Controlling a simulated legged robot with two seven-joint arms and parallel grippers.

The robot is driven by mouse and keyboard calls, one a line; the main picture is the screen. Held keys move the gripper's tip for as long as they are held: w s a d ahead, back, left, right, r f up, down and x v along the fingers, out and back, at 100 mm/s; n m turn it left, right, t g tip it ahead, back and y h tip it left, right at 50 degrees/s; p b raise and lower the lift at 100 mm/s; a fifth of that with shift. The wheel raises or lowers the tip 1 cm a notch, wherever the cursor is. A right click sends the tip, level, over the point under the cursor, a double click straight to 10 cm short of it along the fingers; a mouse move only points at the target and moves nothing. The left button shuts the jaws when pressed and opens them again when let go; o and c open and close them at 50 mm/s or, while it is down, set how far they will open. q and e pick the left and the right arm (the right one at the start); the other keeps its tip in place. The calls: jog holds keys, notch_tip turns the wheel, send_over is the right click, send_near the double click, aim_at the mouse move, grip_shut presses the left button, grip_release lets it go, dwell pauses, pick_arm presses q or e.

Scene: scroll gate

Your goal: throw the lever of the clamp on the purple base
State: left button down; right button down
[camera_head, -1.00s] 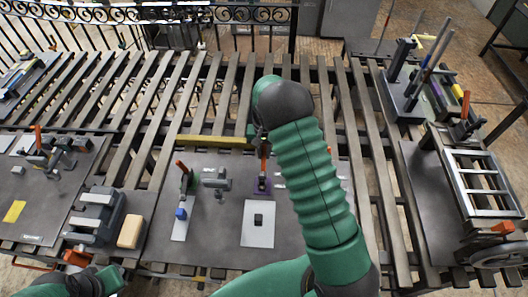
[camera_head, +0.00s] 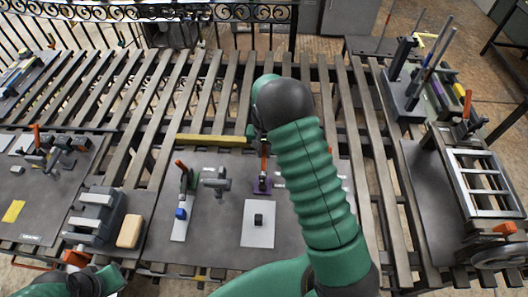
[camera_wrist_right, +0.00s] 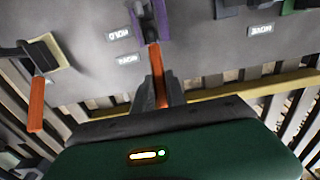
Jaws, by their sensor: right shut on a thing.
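The clamp on the purple base (camera_head: 262,185) stands on the grey board at the middle of the head view, with its orange lever (camera_head: 264,160) upright. The purple base (camera_wrist_right: 152,18) is at the top of the right wrist view, and the orange lever (camera_wrist_right: 157,72) runs from it down between my fingers. My right gripper (camera_wrist_right: 154,95) is shut on the lever's end. In the head view my right arm hides most of this gripper. My left arm is at the lower left corner; its finger opening cannot be made out.
A clamp with another orange lever (camera_head: 181,167) and a blue part (camera_head: 181,212) stands left on the same board. A grey clamp (camera_head: 216,181) is between them. A white plate with a dark block (camera_head: 258,219) lies in front. A yellow bar (camera_head: 211,141) runs along the board's back edge.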

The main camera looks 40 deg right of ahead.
aim_at(263, 158)
jog(key=shift+w+d+r+t, duration=0.15)
jog(key=shift+r+t, duration=0.1)
jog(key=shift+t, duration=0.05)
jog(key=shift+s+a+r+t+h+b, duration=0.45)
jog(key=shift+s+a+t+h, duration=0.2)
jog(key=shift+t+h, duration=0.2)
jog(key=shift+s+a+r+t+h, duration=0.2)
jog(key=shift+s+a+t+h, duration=0.3)
jog(key=shift+s+t+h, duration=0.15)
jog(key=shift+s+a+r+t+h, duration=0.2)
jog(key=shift+s+a+t+h, duration=0.3)
jog(key=shift+t, duration=0.2)
jog(key=shift+s, duration=0.1)
jog(key=c, duration=1.4)
grip_release()
jog(key=shift+s+a, duration=0.1)
jog(key=shift+o, duration=0.2)
